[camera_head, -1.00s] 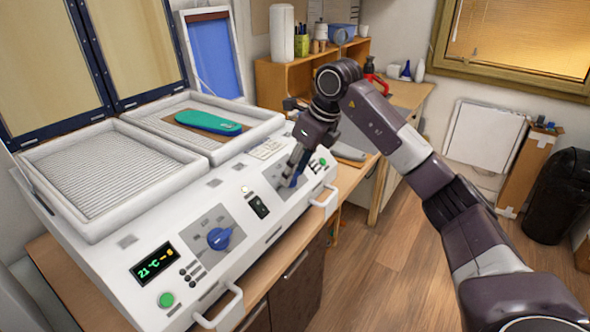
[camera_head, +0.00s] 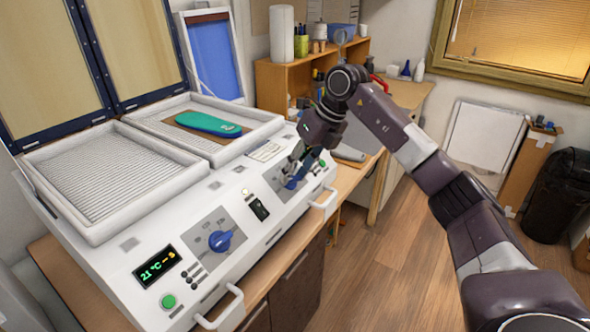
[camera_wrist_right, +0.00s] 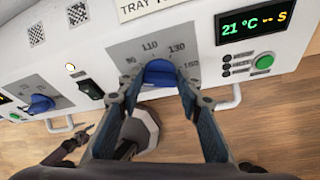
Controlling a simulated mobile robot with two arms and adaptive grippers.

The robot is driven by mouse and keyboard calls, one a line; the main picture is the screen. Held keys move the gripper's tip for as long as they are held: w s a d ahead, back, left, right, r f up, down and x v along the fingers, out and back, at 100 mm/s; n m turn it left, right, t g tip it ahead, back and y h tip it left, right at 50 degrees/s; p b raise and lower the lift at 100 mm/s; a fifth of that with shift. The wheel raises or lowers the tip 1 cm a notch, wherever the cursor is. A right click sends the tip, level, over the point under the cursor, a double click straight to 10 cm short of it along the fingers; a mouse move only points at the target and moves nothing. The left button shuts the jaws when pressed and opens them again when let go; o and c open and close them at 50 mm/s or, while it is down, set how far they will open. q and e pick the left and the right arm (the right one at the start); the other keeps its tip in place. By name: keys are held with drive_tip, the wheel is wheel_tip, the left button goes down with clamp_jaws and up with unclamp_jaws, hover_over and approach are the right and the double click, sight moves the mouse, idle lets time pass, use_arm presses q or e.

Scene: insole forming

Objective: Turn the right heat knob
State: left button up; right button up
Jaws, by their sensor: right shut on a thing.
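The right heat knob is a blue dial on the front panel of the white machine; it shows in the head view (camera_head: 291,184) and in the middle of the right wrist view (camera_wrist_right: 160,70). Scale marks around 110 and 130 stand above it. My right gripper (camera_wrist_right: 161,84) is shut on the knob, one finger on each side; in the head view it comes down at a slant. The knob's exact pointer angle is hard to read. The left knob (camera_head: 221,239) is free. A dark gripper, seemingly my left one (camera_wrist_right: 76,143), shows at the lower left of the wrist view.
The white machine (camera_head: 128,243) has two trays, the farther with a green insole (camera_head: 207,124). Displays read 21 °C in the head view (camera_head: 157,265) and wrist view (camera_wrist_right: 254,24). A white handle (camera_head: 325,200) sticks out near the right knob.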

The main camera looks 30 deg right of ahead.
drive_tip(key=m, duration=0.1)
drive_tip(key=m+y, duration=0.1)
drive_tip(key=shift+d+r+m, duration=0.1)
drive_tip(key=shift+d+m, duration=0.15)
drive_tip(key=shift+m, duration=0.05)
drive_tip(key=m+y+p, duration=0.1)
drive_tip(key=m, duration=0.2)
drive_tip(key=shift+d, duration=0.2)
drive_tip(key=m, duration=0.1)
drive_tip(key=m+y, duration=0.1)
drive_tip(key=m+t, duration=0.1)
drive_tip(key=m, duration=0.1)
drive_tip(key=shift+s+d+f, duration=0.1)
drive_tip(key=shift+d+f, duration=0.05)
drive_tip(key=shift+f, duration=0.1)
drive_tip(key=shift+m+t+y, duration=0.4)
drive_tip(key=shift+m+t, duration=0.1)
drive_tip(key=shift+m, duration=1)
drive_tip(key=o, duration=1.2)
drive_tip(key=shift+s+f, duration=0.15)
drive_tip(key=shift+c, duration=0.2)
